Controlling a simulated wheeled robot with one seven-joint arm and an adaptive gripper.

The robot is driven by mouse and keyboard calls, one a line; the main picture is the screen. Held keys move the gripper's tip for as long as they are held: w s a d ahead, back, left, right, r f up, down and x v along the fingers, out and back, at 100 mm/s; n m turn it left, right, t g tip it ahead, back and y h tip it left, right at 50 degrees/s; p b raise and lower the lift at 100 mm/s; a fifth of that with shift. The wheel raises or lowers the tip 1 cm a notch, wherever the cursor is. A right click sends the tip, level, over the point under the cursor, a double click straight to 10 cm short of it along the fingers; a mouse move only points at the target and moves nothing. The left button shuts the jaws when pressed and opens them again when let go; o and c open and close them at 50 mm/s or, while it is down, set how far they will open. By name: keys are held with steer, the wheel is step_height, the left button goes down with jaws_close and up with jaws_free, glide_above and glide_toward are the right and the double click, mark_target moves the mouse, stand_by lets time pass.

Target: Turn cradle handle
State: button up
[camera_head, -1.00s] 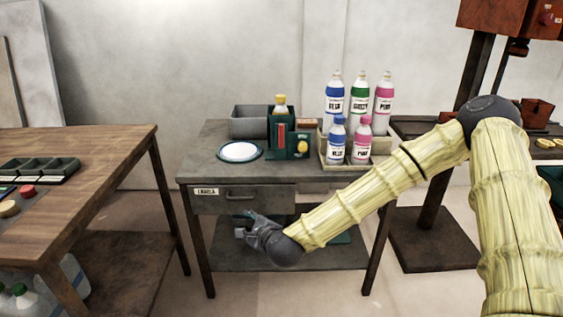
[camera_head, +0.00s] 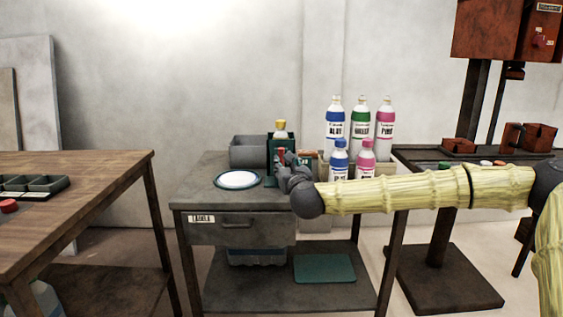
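The green cradle (camera_head: 271,150) stands at the back of the grey metal table, holding a bottle with a yellow cap (camera_head: 281,128). A small part of a red piece shows on the cradle's front. My gripper (camera_head: 283,162) is at the cradle's front, seen from behind, and covers most of its lower right. The cradle's handle is hidden behind my gripper. I cannot tell whether the fingers touch it or whether they are open or shut.
A white dish (camera_head: 237,180) lies left of the cradle, with a grey bin (camera_head: 248,152) behind it. Several labelled bottles, including a green one (camera_head: 360,120), stand to the right, close to my forearm. A wooden table (camera_head: 90,185) is at the left.

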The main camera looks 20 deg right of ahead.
mark_target(282, 159)
steer(key=w, duration=0.4)
steer(key=w+b, duration=0.1)
steer(key=w, duration=0.1)
steer(key=shift+w+d, duration=0.25)
steer(key=shift+w, duration=0.05)
jaws_close()
